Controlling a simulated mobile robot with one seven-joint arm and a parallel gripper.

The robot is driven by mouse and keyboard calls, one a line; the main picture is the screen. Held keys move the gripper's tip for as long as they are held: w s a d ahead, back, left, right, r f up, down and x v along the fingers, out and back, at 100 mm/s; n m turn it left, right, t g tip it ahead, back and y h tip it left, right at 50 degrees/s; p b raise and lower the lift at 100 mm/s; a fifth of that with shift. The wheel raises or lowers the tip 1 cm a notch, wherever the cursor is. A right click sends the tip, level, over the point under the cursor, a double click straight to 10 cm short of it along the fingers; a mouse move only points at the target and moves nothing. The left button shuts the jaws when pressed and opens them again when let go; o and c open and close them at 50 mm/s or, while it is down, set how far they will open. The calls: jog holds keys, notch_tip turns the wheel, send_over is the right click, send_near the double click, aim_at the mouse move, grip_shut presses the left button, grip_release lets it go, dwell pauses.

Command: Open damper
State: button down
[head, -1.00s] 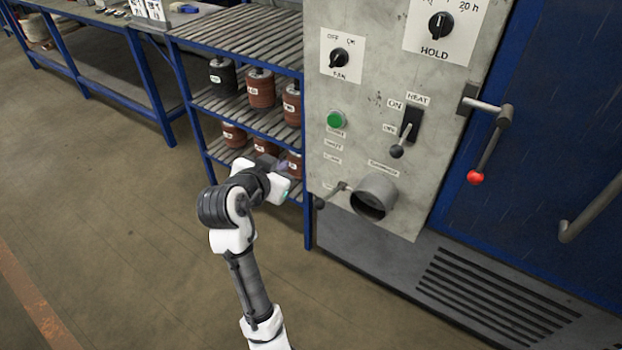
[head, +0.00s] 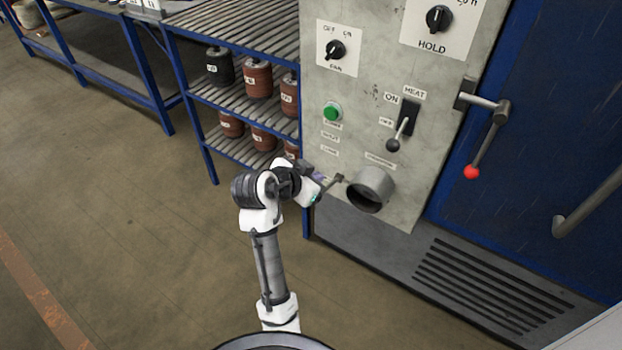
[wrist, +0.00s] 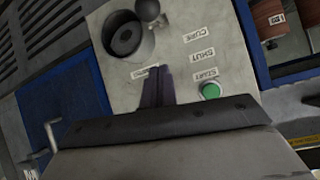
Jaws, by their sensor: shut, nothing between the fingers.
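The damper is a round grey pipe stub (head: 371,190) low on the control panel, with a lever (head: 331,185) on its left side. In the wrist view the pipe stub (wrist: 126,38) is at the top, with the lever's dark round knob (wrist: 148,10) beside it. My gripper (head: 320,180) is at the left of the damper in the head view, close to the lever and partly covering it. In the wrist view my gripper (wrist: 156,82) is shut and empty, its fingers pointing at the panel. I cannot tell whether it touches the lever.
A green button (head: 332,111), the heat lever (head: 399,133) and a fan knob (head: 336,50) are on the panel above. A door handle with a red ball (head: 472,171) is at the right. A shelf rack (head: 195,90) stands left. The floor in front is clear.

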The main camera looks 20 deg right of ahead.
jog(key=f, duration=0.1)
jog(key=w+d+f+p, duration=0.1)
jog(key=f, duration=0.1)
jog(key=w+d+f+p, duration=0.1)
jog(key=f, duration=0.1)
jog(key=shift+w+d+f, duration=0.1)
jog(key=shift+d+f, duration=0.15)
jog(key=shift+s+a+f, duration=0.2)
jog(key=shift+a+f, duration=0.2)
jog(key=shift+a, duration=0.05)
jog(key=shift+f, duration=0.1)
